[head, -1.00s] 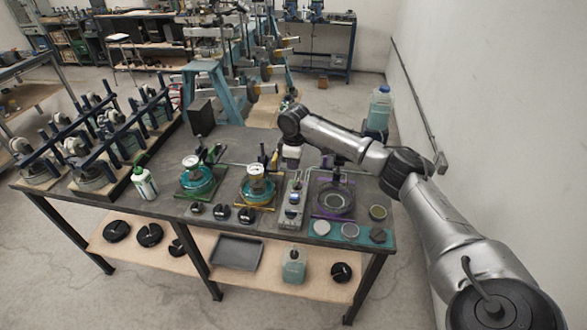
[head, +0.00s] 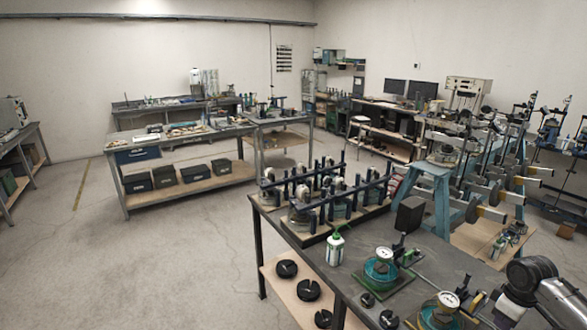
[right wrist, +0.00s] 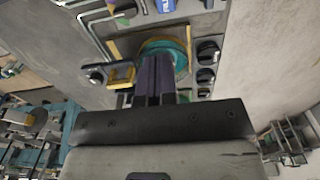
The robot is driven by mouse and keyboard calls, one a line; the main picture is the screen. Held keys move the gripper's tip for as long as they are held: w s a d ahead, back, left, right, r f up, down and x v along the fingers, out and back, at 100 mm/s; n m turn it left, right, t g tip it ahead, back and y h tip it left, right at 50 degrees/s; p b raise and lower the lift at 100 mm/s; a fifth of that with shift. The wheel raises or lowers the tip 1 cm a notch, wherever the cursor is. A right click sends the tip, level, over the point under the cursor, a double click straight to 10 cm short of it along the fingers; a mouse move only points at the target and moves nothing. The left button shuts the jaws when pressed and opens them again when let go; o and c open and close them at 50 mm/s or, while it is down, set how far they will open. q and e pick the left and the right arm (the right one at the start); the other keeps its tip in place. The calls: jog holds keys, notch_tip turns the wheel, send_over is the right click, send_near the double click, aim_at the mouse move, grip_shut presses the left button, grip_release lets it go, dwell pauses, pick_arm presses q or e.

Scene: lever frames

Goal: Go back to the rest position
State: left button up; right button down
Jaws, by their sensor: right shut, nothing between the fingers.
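My right arm's dark wrist end enters the head view at the lower right. My right gripper (head: 507,306) hangs below it near the bottom edge, close to a teal dial unit (head: 440,314) on the dark workbench. In the right wrist view my right gripper's dark fingers (right wrist: 155,82) are together, with nothing seen between them. They point at the bench, over a round teal base (right wrist: 178,52) with yellow bars (right wrist: 119,74) beside it. I cannot tell the height above it. My left gripper is in neither current view.
The dark workbench (head: 345,270) holds a second teal dial unit (head: 381,268), a green-capped white bottle (head: 335,249) and lever racks. Black discs (head: 308,290) lie on its lower shelf. Blue lever frames (head: 435,195) stand behind. Open floor (head: 160,265) lies to the left.

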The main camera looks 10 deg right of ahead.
jog(key=w+a+r+t+h, duration=0.65)
jog(key=a+r, duration=0.25)
jog(key=r, duration=0.3)
jog(key=s+a+f+n+t+y, duration=0.1)
jog(key=s+a+t+y, duration=0.2)
jog(key=a, duration=1.3)
jog(key=s+a+f+m+g+y, duration=0.15)
jog(key=s+a+f, duration=0.25)
jog(key=s+f, duration=0.6)
jog(key=s+a+f+m+g+y, duration=0.1)
jog(key=s+a+f+g, duration=0.2)
jog(key=s+a+f, duration=0.7)
jog(key=s+d+f+m+g+y, duration=0.15)
jog(key=s+f, duration=0.55)
jog(key=s, duration=0.7)
notch_tip(320, 180, up, 24)
jog(key=n+p, duration=0.1)
jog(key=p, duration=2.2)
jog(key=shift+w+a+f, duration=0.2)
jog(key=shift+a, duration=0.25)
